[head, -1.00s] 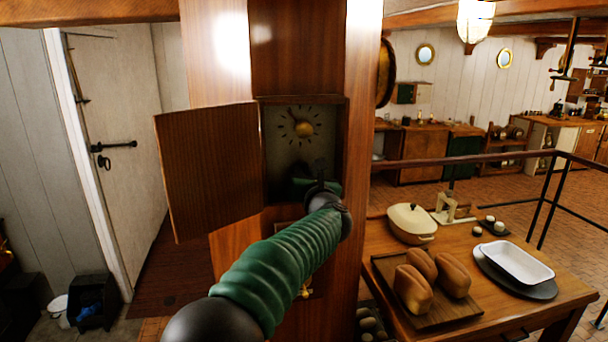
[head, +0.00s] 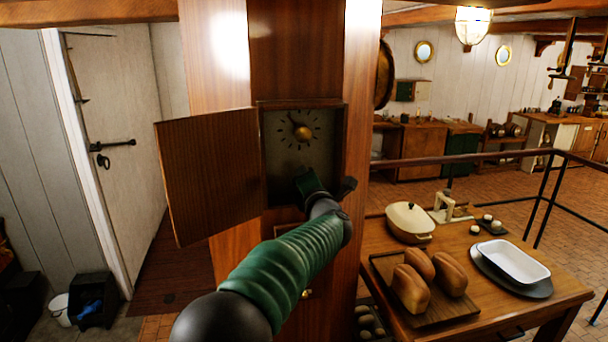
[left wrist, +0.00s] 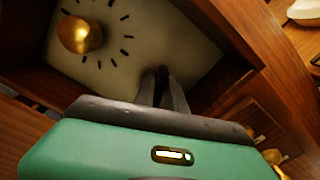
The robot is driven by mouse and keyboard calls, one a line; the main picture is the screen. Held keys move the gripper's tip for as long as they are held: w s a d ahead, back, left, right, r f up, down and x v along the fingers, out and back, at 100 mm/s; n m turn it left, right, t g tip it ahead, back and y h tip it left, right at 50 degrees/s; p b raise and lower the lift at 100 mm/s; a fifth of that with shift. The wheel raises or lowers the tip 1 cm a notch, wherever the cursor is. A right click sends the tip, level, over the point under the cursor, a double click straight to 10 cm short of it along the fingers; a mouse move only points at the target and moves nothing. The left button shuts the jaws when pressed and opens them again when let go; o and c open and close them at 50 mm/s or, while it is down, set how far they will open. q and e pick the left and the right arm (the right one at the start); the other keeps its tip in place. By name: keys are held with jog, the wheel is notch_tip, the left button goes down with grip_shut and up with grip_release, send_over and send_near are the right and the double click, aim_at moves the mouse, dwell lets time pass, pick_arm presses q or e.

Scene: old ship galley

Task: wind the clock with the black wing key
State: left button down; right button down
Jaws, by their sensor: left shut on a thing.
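The clock (head: 285,150) is a pale dial with dark marks, a brass knob and a dark pointer, set in an open wooden case. Its brass knob also shows in the left wrist view (left wrist: 80,34). My left gripper (head: 301,172) is at the lower part of the dial. In the left wrist view its dark fingers (left wrist: 160,76) are close together at the dial's lower part. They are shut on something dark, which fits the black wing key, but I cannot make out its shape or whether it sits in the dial. My right gripper is not in view.
The case's wooden door (head: 208,175) stands open to the left. A wooden table (head: 500,312) at the right holds a board of loaves (head: 428,280), a lidded cream pot (head: 410,222) and a white dish (head: 515,260). A dark railing (head: 480,158) runs behind it.

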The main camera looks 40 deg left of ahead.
pick_arm(q)
jog(key=m+p, duration=0.1)
jog(key=m, duration=0.3)
jog(key=shift+d+f+m+p, duration=0.1)
jog(key=shift+f+m+p, duration=0.1)
jog(key=shift+m+p, duration=0.2)
jog(key=shift+f, duration=0.1)
jog(key=c, duration=1.5)
grip_release()
jog(key=shift+w, duration=0.25)
jog(key=b+v, duration=0.5)
jog(key=v, duration=1.2)
jog(key=shift+b, duration=0.4)
